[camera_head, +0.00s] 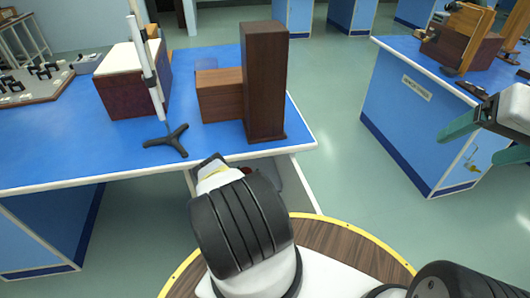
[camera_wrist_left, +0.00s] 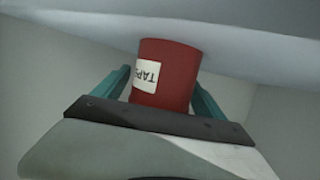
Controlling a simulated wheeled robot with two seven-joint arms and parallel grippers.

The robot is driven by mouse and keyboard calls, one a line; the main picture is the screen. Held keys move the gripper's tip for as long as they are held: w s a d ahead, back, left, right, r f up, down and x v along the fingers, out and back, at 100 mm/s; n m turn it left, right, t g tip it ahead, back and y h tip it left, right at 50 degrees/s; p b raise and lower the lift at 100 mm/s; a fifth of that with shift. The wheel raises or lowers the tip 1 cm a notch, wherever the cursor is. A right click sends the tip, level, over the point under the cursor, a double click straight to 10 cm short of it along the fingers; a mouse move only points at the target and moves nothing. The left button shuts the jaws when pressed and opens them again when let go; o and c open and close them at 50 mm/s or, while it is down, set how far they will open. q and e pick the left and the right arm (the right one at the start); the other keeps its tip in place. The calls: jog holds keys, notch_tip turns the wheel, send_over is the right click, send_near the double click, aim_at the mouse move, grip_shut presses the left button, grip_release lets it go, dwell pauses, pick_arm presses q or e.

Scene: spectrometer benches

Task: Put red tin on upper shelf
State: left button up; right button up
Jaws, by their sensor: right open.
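The red tin (camera_wrist_left: 175,75) with a white label whose letters appear upside down is in the left wrist view. It sits between the two teal fingers of my left gripper (camera_wrist_left: 163,76), which are shut on its sides. A pale surface (camera_wrist_left: 240,45) lies right above the tin in that picture. In the head view my left forearm hides most of this gripper, which is at an open shelf space (camera_head: 300,185) under the blue bench. A small dark red patch (camera_head: 246,170) shows there. My right gripper (camera_head: 466,149) is open and empty at the right edge.
The blue bench (camera_head: 60,150) bears a tall dark wooden box (camera_head: 264,85), a lower wooden box (camera_head: 219,95) and a stand with a black tripod foot (camera_head: 167,139). Another blue bench (camera_head: 410,110) stands at right. Green floor (camera_head: 335,150) between them is clear.

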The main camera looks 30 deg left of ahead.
pick_arm(q)
jog(key=shift+r, duration=0.15)
jog(key=shift+s, duration=0.2)
jog(key=v, duration=1.1)
jog(key=shift+s+r, duration=0.15)
jog(key=shift+s, duration=0.15)
